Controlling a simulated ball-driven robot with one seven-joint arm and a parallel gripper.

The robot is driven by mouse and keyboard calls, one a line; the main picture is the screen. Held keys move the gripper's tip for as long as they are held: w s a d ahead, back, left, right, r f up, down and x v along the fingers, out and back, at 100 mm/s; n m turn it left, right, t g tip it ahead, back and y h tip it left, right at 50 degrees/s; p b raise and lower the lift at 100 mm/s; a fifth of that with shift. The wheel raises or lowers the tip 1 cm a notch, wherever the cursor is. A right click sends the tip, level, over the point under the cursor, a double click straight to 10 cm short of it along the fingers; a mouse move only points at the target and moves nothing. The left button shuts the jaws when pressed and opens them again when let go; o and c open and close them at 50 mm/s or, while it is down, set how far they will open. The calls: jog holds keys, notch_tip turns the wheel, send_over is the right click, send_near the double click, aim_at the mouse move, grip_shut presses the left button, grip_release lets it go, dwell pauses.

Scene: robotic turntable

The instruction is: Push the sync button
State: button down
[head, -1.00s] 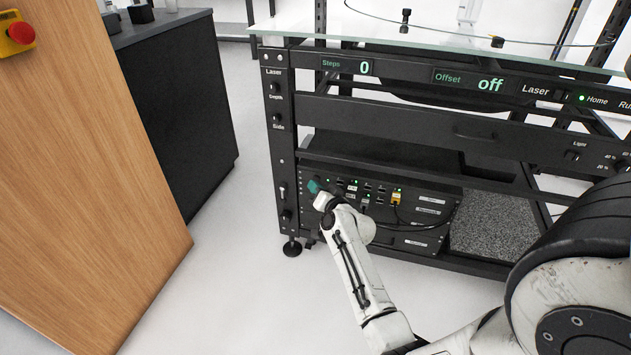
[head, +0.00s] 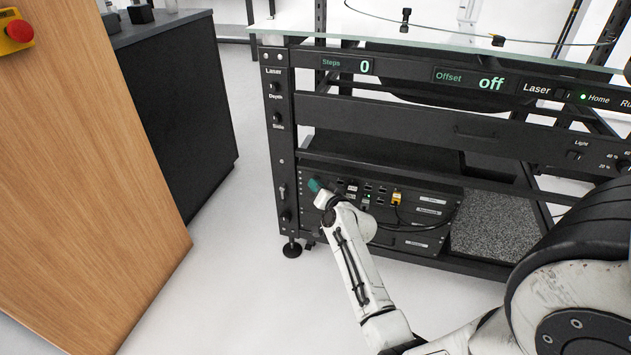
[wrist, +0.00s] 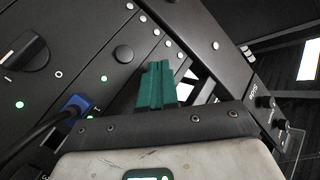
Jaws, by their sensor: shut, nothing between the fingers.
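My gripper (head: 315,185) has teal fingers, pressed together and empty, in front of the upper left of the black control panel (head: 432,200) low in the rack. In the wrist view its fingertips (wrist: 158,68) point at the same panel. A round black button (wrist: 123,54) stands out from the panel just left of the fingertips in that view, apart from them in the picture. I cannot read a label for it, so I cannot tell whether it is the sync button. The wrist and fingers hide part of the panel. Whether the fingertips touch the panel is unclear.
A black rotary knob (wrist: 22,55) and a blue cable plug (wrist: 76,105) sit on the panel, left of the fingers in the wrist view. A wooden panel (head: 85,190) stands at left, with clear floor (head: 235,260) before the rack.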

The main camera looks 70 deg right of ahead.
jog(key=shift+s+a+p, duration=0.1)
jog(key=shift+a+p, duration=0.6)
jog(key=shift+a, duration=0.15)
jog(key=a+p, duration=0.5)
jog(key=a, duration=0.1)
jog(key=shift+s+p, duration=0.2)
jog(key=shift+p, duration=0.2)
